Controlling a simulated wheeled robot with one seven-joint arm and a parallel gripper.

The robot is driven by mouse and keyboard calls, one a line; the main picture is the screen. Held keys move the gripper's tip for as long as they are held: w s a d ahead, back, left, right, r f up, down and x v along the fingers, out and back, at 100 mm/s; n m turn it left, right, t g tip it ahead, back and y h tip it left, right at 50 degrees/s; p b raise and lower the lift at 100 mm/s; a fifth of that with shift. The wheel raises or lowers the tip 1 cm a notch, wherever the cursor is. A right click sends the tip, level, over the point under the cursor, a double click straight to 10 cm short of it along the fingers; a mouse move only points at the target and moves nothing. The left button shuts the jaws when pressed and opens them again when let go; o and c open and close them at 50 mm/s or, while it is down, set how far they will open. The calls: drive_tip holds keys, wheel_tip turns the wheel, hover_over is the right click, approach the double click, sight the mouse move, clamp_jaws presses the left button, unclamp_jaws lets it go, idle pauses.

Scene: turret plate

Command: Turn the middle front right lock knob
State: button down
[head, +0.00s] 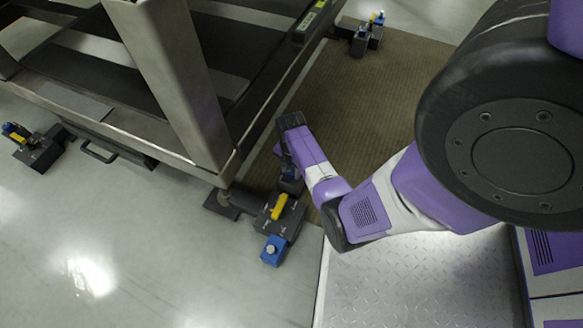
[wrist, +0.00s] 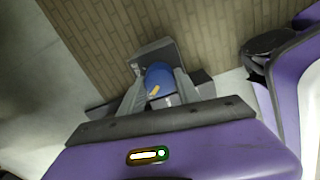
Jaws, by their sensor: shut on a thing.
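In the wrist view, a round blue knob (wrist: 157,74) with a yellow mark sits on a dark grey block (wrist: 150,50). My gripper (wrist: 161,90) is shut on this knob, with one grey finger on each side. In the head view, my gripper (head: 289,178) points down beside the lock unit (head: 270,216) at the near corner of the metal frame. My gripper and wrist mostly hide the held knob there. The unit's yellow handle (head: 279,206) and another blue knob (head: 272,250), on its near end, show clear of my gripper.
The metal frame (head: 190,90) rises close to the left of my gripper. Similar lock units stand at the left (head: 38,150) and at the back (head: 362,38). A brown ribbed mat (head: 375,90) lies behind my arm. The pale floor (head: 130,240) at front left is clear.

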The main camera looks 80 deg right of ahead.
drive_tip(key=m, duration=0.1)
drive_tip(key=m+p, duration=0.2)
drive_tip(key=shift+s+d+r+m, duration=0.1)
drive_tip(key=shift+s+m, duration=0.15)
drive_tip(key=shift+m, duration=0.15)
drive_tip(key=m+p, duration=0.2)
drive_tip(key=m, duration=0.2)
drive_tip(key=shift+m, duration=0.3)
drive_tip(key=m+p, duration=0.1)
drive_tip(key=m, duration=0.3)
drive_tip(key=shift+w+d+p, duration=0.1)
drive_tip(key=shift+p, duration=0.25)
drive_tip(key=shift+m+p, duration=0.3)
drive_tip(key=shift+m, duration=1.8)
drive_tip(key=c, duration=0.9)
unclamp_jaws()
drive_tip(key=shift+o, duration=0.2)
